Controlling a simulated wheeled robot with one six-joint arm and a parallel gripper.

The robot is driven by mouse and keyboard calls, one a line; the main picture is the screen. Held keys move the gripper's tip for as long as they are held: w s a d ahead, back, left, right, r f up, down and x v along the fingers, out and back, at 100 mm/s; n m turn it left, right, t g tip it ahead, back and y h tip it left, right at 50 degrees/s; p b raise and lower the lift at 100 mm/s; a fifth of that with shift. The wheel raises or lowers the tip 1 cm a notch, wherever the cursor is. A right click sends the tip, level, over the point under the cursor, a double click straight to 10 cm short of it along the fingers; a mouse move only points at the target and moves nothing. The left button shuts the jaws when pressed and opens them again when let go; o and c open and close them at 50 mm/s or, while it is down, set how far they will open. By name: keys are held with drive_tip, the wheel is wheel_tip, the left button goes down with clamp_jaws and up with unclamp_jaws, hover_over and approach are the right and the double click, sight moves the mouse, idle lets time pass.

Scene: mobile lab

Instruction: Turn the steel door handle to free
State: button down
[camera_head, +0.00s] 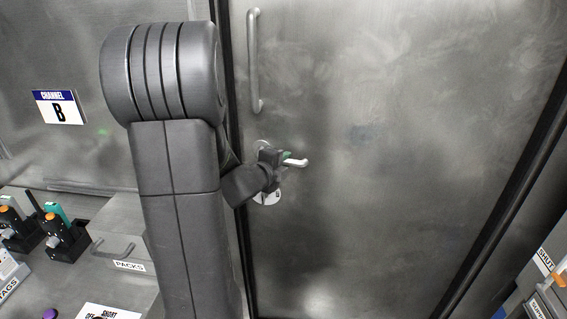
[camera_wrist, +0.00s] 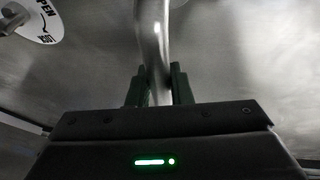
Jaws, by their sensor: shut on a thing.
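The steel door handle (camera_head: 297,162) is a short lever on the left side of the grey metal door (camera_head: 400,150). In the head view it points right and lies about level. My gripper (camera_head: 284,157) is at the lever, with its fingers around it. In the wrist view the lever (camera_wrist: 152,45) runs down between the two green fingertips, and my gripper (camera_wrist: 158,85) is shut on it. A round white label (camera_wrist: 38,20) with "OPEN" and an arrow shows at the upper left. In the head view my gripper partly hides the lever's base and this label (camera_head: 268,196).
A fixed vertical pull bar (camera_head: 254,60) is above the lever. A "PACKS" drawer box (camera_head: 122,240) and black holders (camera_head: 66,240) stand at lower left. A "SHUT" label (camera_head: 545,261) shows at lower right.

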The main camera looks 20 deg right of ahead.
drive_tip(key=w+a+f+m+t+y+b, duration=0.2)
drive_tip(key=a+f+m+y+b, duration=0.2)
drive_tip(key=m+b, duration=0.4)
drive_tip(key=shift+w+f+y, duration=0.2)
drive_tip(key=shift+f+y, duration=0.7)
drive_tip(key=shift+f, duration=0.25)
drive_tip(key=shift+a+m, duration=0.1)
drive_tip(key=shift+m, duration=0.2)
drive_tip(key=c, duration=1.3)
unclamp_jaws()
drive_tip(key=shift+r, duration=0.1)
drive_tip(key=p+v, duration=0.5)
drive_tip(key=v, duration=0.8)
drive_tip(key=shift+s, duration=0.35)
